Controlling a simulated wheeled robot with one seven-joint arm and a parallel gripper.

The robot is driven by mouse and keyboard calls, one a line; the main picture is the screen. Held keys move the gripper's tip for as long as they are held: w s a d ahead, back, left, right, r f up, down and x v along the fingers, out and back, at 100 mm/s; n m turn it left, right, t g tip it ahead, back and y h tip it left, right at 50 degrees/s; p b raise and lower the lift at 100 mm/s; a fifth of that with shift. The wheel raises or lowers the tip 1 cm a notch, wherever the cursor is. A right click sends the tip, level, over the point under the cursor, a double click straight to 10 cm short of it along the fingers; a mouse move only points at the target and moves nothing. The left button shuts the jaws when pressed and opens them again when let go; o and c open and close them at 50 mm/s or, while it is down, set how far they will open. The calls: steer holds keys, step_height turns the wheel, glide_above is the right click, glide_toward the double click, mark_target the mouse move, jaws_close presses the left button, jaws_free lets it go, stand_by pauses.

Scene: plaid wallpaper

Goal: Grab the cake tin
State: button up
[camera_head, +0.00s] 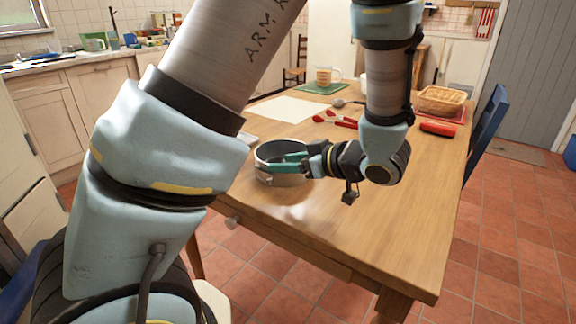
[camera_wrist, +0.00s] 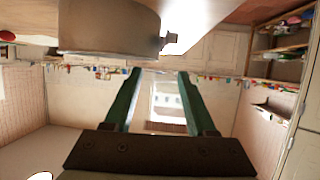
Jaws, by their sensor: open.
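The cake tin (camera_head: 262,152) is a round grey metal ring-shaped tin near the table's front left edge. My gripper (camera_head: 277,162) points left, its two green fingers open and overlapping the tin in the head view. In the wrist view the tin (camera_wrist: 108,28) fills the upper left, with a small clasp on its right side. That view looks upside down. The open fingers (camera_wrist: 160,72) show below the tin's rim there, with nothing between them. I cannot tell whether a finger touches the tin.
The wooden table (camera_head: 400,215) has bare room at its front right. A wicker basket (camera_head: 442,100), a red object (camera_head: 438,129), red-handled utensils (camera_head: 340,121), a mug (camera_head: 324,76) and white paper (camera_head: 287,109) lie farther back. A blue chair (camera_head: 488,130) stands at the right.

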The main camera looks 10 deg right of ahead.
mark_target(264, 163)
steer(key=x, duration=0.8)
steer(key=shift+w+d+f, duration=0.1)
steer(key=shift+w+f, duration=0.15)
steer(key=shift+c, duration=0.4)
jaws_close()
